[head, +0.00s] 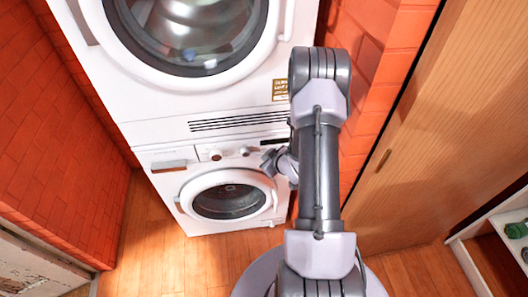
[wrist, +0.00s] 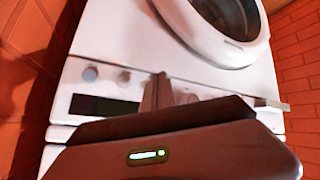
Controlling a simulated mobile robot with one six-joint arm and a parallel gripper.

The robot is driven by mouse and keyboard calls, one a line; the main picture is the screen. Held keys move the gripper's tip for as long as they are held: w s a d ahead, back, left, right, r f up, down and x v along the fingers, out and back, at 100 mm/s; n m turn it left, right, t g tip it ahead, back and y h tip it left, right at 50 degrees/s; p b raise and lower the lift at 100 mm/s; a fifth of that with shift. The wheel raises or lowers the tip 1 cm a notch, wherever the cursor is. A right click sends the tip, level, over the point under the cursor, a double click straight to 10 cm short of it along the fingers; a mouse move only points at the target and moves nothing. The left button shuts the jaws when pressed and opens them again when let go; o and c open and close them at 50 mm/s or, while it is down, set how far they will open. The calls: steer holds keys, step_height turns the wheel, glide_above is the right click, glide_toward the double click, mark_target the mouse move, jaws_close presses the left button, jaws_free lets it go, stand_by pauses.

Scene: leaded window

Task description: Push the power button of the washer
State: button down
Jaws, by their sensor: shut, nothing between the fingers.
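The lower white washer (head: 230,172) stands under a larger front-loading machine. In the wrist view the strip appears turned over, with round controls (wrist: 90,74) near the dark display (wrist: 103,105). My gripper (head: 267,160) is at the right part of this strip, shut and empty. Its fingers show in the wrist view (wrist: 157,90), over the strip beside the round controls. I cannot tell whether they touch it. No control is clearly marked as the power button; part of the strip is hidden.
The upper machine (head: 155,105) rises directly above the strip. The washer's round door (head: 228,200) is below my gripper. Brick walls (head: 70,130) flank the machines, and a wooden door (head: 430,130) is on the right. The wooden floor (head: 170,262) in front is clear at left.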

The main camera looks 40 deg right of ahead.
stand_by(0.6)
steer(key=shift+w+d, duration=0.25)
steer(key=shift+w, duration=0.1)
steer(key=shift+w+b, duration=0.1)
steer(key=shift+b, duration=0.2)
steer(key=s+a+b, duration=0.2)
steer(key=s+a, duration=0.1)
steer(key=s, duration=0.3)
steer(key=shift+a, duration=0.3)
stand_by(0.4)
